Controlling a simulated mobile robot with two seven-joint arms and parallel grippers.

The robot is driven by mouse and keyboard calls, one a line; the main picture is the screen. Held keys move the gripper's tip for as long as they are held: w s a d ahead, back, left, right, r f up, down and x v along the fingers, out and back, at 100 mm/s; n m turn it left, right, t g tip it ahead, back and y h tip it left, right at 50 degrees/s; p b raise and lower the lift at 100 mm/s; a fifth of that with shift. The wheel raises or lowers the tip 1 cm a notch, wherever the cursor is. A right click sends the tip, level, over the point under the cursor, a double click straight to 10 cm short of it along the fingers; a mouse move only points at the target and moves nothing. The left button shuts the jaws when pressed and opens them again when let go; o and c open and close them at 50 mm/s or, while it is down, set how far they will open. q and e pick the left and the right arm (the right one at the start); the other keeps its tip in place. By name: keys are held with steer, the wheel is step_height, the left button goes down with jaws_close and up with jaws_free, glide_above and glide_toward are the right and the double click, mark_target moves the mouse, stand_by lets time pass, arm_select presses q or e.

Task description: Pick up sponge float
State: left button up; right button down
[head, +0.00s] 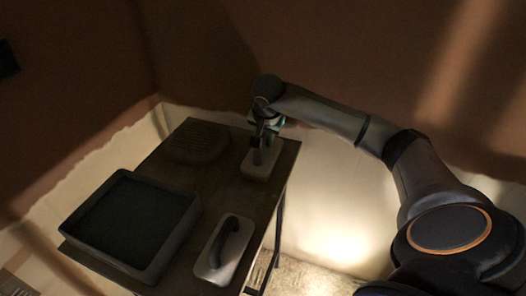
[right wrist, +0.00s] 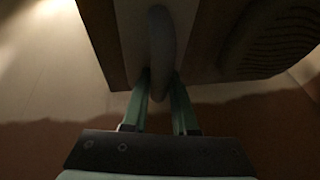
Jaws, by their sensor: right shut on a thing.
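A float with a pale rectangular base (head: 257,170) and a grey upright-looking handle lies at the far right of the table; I take it as the sponge float. My right gripper (head: 266,137) reaches down onto it from above. In the right wrist view the green fingers of the gripper (right wrist: 160,100) are closed on the end of the rounded grey handle (right wrist: 161,50). The pale base shows behind the handle. The base appears to be at the tabletop; I cannot tell whether it touches. The sponge face is hidden underneath. My left gripper is not in view.
A second float (head: 234,262) with a dark handle lies at the table's near right. A grey tub (head: 185,228) with dark contents stands at the near left. A dark ribbed item (head: 197,142) lies at the back. The table (head: 210,187) has bare space in its middle.

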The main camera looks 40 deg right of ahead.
steer(key=shift+r, duration=0.1)
steer(key=shift+r, duration=0.4)
step_height(320, 180, up, 3)
steer(key=shift+w+f, duration=0.1)
steer(key=shift+f, duration=0.1)
step_height(320, 180, up, 6)
steer(key=f+p, duration=0.1)
glide_above(264, 162)
steer(key=s+a+r, duration=0.4)
steer(key=s+a, duration=0.2)
steer(key=s, duration=0.1)
steer(key=shift+r+p, duration=0.2)
steer(key=shift+p, duration=0.25)
